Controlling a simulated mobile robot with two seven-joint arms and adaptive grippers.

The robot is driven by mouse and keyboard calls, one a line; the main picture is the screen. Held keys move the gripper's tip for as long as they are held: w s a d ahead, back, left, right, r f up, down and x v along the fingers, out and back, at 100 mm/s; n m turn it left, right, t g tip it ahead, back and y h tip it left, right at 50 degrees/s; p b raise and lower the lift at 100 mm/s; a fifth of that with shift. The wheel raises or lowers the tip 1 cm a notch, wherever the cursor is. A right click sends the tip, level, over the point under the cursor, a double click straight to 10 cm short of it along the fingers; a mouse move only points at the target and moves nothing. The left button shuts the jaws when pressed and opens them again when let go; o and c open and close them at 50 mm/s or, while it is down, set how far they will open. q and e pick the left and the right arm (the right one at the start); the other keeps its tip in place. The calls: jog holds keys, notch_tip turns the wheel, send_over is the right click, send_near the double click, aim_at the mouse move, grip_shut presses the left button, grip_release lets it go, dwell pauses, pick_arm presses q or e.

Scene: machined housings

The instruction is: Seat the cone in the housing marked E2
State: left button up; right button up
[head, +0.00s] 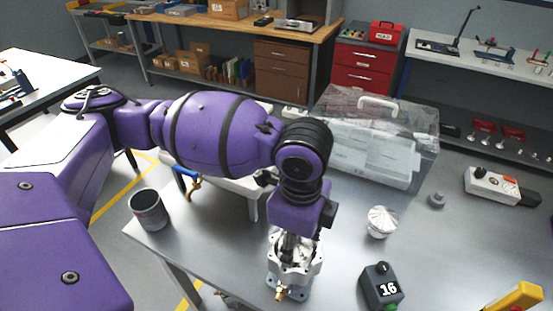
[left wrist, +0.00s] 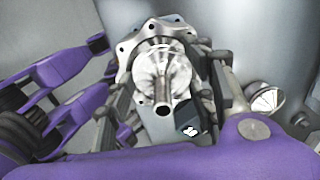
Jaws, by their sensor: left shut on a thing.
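My left gripper (head: 291,243) points down over a silver flanged housing (head: 281,270) near the table's front edge. In the left wrist view, the fingers of this gripper (left wrist: 166,88) are shut on a shiny silver cone (left wrist: 150,74) with a short stem toward the camera. The housing's lobed rim with bolt holes (left wrist: 126,47) shows behind the cone. The cone is lined up with the bore; I cannot tell how deep it sits. A black-and-white mark (left wrist: 189,130) beside the housing is not readable. My right gripper is not in view.
A second silver cone-like part (head: 382,222) stands to the right on the table. A dark box marked 16 (head: 382,288), a small grey part (head: 437,200), a clear lidded case (head: 375,140) and a grey cup (head: 149,209) are around. Bare table lies between housing and cup.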

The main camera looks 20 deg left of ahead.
pick_arm(q)
jog(key=o, duration=0.9)
jog(key=shift+f, duration=0.15)
jog(key=o, duration=0.3)
jog(key=shift+r, duration=0.4)
notch_tip(320, 180, up, 11)
jog(key=shift+r+p, duration=0.15)
jog(key=shift+p, duration=0.4)
jog(key=shift+r, duration=0.6)
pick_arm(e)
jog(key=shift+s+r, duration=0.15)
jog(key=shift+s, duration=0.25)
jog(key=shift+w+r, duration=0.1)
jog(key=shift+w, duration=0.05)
